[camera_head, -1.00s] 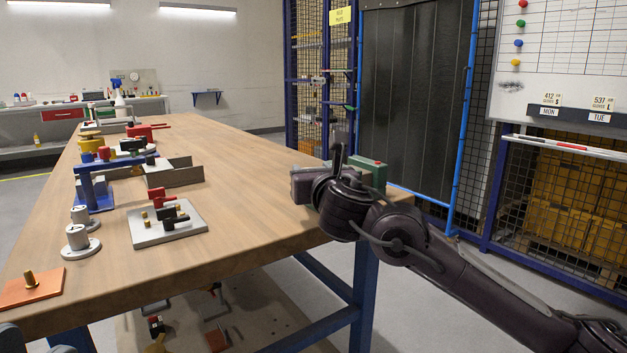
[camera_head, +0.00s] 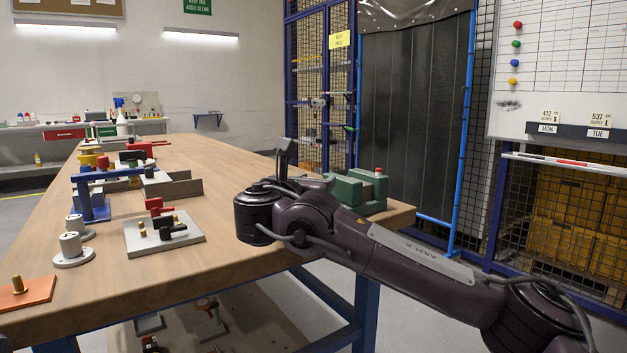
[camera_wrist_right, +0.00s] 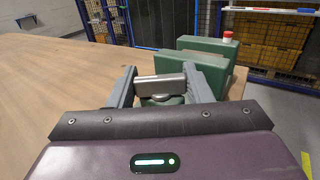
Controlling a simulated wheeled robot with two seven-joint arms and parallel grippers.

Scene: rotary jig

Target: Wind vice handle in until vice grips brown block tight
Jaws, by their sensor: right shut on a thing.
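The green vice (camera_head: 372,190) stands at the right edge of the wooden bench, partly behind my right arm in the head view. Its green body (camera_wrist_right: 208,58) shows beyond my fingers in the right wrist view, with a small red-topped white piece (camera_wrist_right: 228,37) on top. My right gripper (camera_wrist_right: 160,86) is shut on a grey bar-like part, which I take for the vice handle (camera_wrist_right: 160,88). My arm hides this grip in the head view. My left gripper is not in view.
On the bench (camera_head: 215,235), a grey plate (camera_head: 165,238) carries red and black clamps. A blue clamp frame (camera_head: 95,195), grey cylinders (camera_head: 70,243) and an orange plate (camera_head: 25,292) stand to the left.

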